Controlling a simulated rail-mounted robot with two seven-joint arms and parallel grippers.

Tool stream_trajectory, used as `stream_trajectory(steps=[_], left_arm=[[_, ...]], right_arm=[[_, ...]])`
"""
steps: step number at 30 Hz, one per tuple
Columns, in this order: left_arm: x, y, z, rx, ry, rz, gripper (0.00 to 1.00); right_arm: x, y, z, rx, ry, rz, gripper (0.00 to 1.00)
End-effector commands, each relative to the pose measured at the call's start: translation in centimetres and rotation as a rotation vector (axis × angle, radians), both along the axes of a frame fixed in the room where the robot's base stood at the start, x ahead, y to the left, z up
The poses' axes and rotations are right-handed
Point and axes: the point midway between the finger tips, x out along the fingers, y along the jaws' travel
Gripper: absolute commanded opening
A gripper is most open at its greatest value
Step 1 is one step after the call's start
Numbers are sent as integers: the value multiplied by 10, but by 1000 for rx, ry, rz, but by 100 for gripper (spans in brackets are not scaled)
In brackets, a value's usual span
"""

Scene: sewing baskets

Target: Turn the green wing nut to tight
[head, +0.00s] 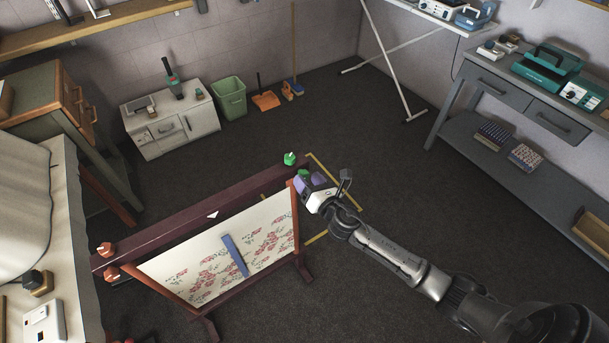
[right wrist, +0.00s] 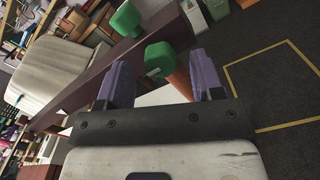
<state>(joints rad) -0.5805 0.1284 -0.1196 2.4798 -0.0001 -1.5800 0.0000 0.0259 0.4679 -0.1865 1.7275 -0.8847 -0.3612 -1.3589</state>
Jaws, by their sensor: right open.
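Two green wing nuts sit at the right end of a dark red wooden frame that holds a floral cloth (head: 262,243). One green nut (head: 290,158) is on the end of the top rail and also shows in the right wrist view (right wrist: 126,18). The other green nut (head: 303,174) is on the nearer post; in the right wrist view (right wrist: 159,58) it lies between the purple fingers. My right gripper (head: 307,183) is open, with its fingers (right wrist: 160,66) on either side of this nut and gaps visible. My left gripper is out of view.
Two orange wing nuts (head: 106,249) are at the frame's left end. A blue strip (head: 235,255) lies across the cloth. A white cabinet (head: 172,128) and green bin (head: 230,97) stand behind. Open floor lies right of the frame.

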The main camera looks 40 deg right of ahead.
Motion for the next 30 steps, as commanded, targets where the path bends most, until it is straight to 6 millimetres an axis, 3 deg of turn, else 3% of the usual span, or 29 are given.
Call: stream_trajectory(steps=[6, 19, 30], left_arm=[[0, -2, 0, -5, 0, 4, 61], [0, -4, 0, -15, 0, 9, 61], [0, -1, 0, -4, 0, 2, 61]], right_arm=[[18, -2, 0, 1, 0, -1, 61], [22, -2, 0, 2, 1, 0, 60], [22, -2, 0, 2, 1, 0, 24]])
